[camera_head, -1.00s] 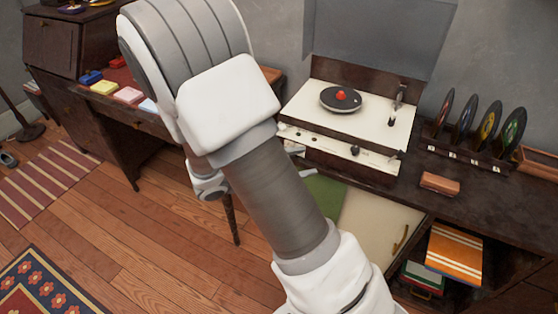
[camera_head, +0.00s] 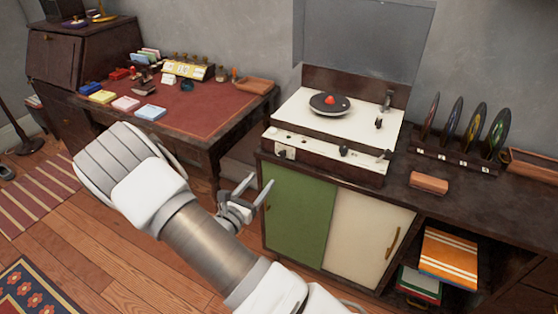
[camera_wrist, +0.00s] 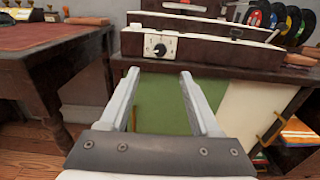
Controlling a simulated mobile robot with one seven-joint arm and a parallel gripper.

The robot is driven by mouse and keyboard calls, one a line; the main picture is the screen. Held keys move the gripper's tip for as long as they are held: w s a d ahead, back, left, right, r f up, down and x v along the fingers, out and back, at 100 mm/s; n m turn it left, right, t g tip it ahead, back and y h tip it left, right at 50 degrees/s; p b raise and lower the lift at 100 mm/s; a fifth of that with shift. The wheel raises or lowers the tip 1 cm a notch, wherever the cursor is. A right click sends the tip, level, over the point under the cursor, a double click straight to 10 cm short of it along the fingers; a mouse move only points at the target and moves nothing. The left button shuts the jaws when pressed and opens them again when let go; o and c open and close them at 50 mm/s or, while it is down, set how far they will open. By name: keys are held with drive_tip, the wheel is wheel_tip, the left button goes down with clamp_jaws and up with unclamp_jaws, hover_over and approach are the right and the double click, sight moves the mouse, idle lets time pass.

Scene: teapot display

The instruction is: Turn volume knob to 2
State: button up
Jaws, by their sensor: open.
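The record player (camera_head: 335,120) stands on the cabinet with its lid raised. Its front panel bears a black knob on a white dial plate at the left, seen in the head view (camera_head: 282,153) and larger in the wrist view (camera_wrist: 159,49). The dial markings are too small to read. A second dark knob (camera_head: 343,151) sits near the middle of the front panel. My gripper (camera_head: 258,184) is open and empty, in front of the cabinet's green door and below the front panel. In the wrist view its fingers (camera_wrist: 158,76) point toward the dial, apart from it.
The cabinet (camera_head: 300,217) has a green door and a cream door. A desk (camera_head: 210,112) with a red top stands at the left. A brown block (camera_head: 429,183) and upright records (camera_head: 470,135) are right of the player. The floor before the cabinet is open.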

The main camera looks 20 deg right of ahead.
sight(281, 156)
drive_tip(key=b+x, duration=0.2)
drive_tip(key=x, duration=1)
drive_tip(key=shift+w+d, duration=0.2)
drive_tip(key=shift+w, duration=0.05)
clamp_jaws()
